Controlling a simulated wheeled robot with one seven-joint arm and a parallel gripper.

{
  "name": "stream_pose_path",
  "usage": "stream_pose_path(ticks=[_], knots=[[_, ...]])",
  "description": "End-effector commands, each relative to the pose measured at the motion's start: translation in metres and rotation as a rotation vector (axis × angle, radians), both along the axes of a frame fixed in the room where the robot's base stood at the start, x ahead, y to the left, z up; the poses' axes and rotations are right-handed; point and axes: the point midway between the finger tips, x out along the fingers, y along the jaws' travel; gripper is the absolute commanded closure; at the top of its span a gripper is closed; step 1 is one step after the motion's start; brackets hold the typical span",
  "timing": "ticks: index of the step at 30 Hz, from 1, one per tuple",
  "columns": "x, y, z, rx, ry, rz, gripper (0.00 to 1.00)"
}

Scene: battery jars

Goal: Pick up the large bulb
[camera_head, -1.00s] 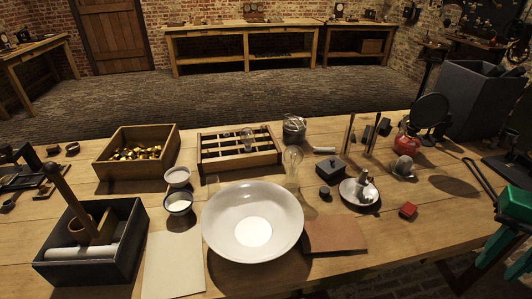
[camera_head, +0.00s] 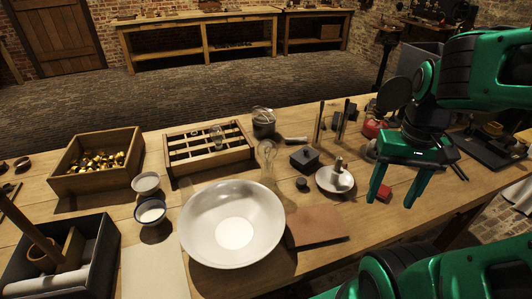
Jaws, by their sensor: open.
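The large bulb (camera_head: 267,153) is clear glass and stands upright just behind the white bowl (camera_head: 190,238), between the slotted wooden rack and a small dark box. A smaller glass bulb (camera_head: 217,134) sits in the slotted wooden rack (camera_head: 178,173). My green gripper (camera_head: 391,202) is open and empty, its fingers pointing down. It appears at the right of the picture, to the right of the large bulb and apart from it. The bulb's lower end is hard to make out against the bowl's rim and table.
A dark lidded box (camera_head: 304,158), a small saucer (camera_head: 325,183) with a metal piece and a brown board (camera_head: 318,228) lie between bulb and gripper. Upright rods (camera_head: 319,122) stand behind. A wooden tray of brass parts (camera_head: 70,184) and two cups (camera_head: 151,211) are left.

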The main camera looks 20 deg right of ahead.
Motion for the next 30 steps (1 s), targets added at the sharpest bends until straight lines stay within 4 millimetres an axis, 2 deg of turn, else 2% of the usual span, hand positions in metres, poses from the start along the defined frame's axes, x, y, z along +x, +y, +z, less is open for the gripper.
stream_pose_path(ticks=[2,4,8,12,15,18,21,24,30], knots=[[0.011,0.000,0.007,-0.003,-0.010,0.028,0.34],[0.032,0.006,0.013,-0.004,-0.009,0.080,0.34],[0.091,0.023,0.030,-0.005,-0.008,0.234,0.34],[0.166,0.056,0.044,-0.007,-0.010,0.432,0.34],[0.214,0.089,0.048,-0.007,-0.012,0.569,0.34],[0.253,0.122,0.049,-0.006,-0.014,0.687,0.34],[0.279,0.151,0.047,-0.005,-0.014,0.779,0.34],[0.296,0.171,0.046,-0.004,-0.015,0.838,0.34],[0.305,0.184,0.033,-0.002,-0.013,0.878,0.34]])
